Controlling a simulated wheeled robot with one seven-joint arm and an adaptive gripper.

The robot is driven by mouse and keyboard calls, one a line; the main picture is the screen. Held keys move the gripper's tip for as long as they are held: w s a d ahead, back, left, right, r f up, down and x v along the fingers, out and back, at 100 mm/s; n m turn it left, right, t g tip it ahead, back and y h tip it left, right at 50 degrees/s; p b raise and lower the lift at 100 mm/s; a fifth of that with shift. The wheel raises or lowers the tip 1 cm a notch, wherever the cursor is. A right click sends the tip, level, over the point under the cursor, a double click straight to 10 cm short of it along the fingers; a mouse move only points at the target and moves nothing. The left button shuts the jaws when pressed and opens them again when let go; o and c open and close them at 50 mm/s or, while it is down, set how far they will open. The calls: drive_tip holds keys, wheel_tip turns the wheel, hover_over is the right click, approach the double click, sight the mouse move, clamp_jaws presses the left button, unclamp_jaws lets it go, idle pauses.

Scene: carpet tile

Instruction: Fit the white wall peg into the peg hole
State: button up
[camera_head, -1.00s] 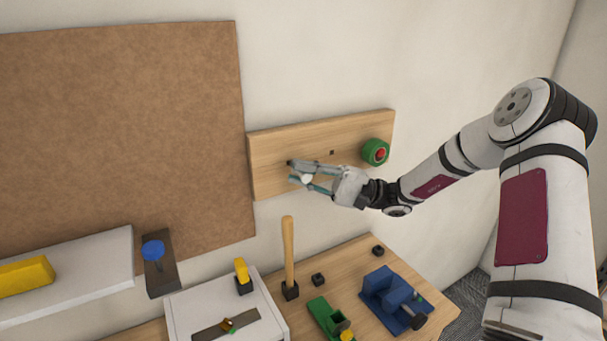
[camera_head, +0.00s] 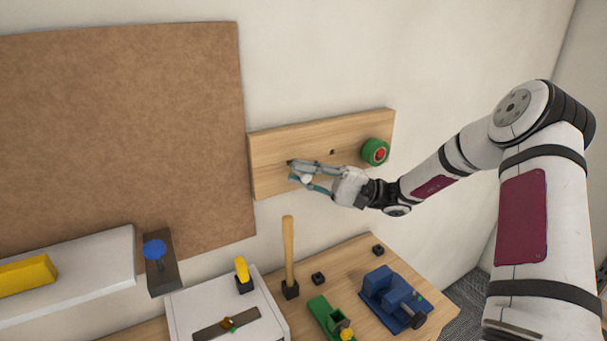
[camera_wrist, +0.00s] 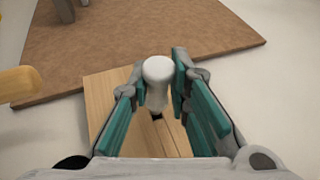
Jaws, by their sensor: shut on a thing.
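My gripper (camera_head: 299,173) is at the left half of the wooden wall board (camera_head: 345,131), its fingers pointing left along the board. It is shut on the white wall peg (camera_wrist: 158,72), which shows between the teal finger pads (camera_wrist: 161,90) in the wrist view. In the head view only a small white part of the peg (camera_head: 306,179) shows between the fingers. A small dark square hole (camera_head: 332,152) is open near the middle of the board. In the wrist view a dark spot lies just below the peg; I cannot tell whether the peg is in a hole.
A green and red round item (camera_head: 375,152) is mounted at the board's right end. A brown panel (camera_head: 120,120) hangs to the left. Below stand a wooden-handled tool (camera_head: 289,255), a blue vise (camera_head: 394,298) and a green tool (camera_head: 330,318) on the bench.

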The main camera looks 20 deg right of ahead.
drive_tip(key=shift+w+a+b, duration=0.2)
drive_tip(key=shift+w+b, duration=0.15)
drive_tip(key=shift+w, duration=0.55)
drive_tip(key=shift+w+a+b, duration=0.15)
drive_tip(key=shift+w+b, duration=0.15)
drive_tip(key=shift+w, duration=0.55)
clamp_jaws()
drive_tip(key=o, duration=1)
unclamp_jaws()
drive_tip(key=shift+c, duration=0.2)
drive_tip(key=v, duration=1.2)
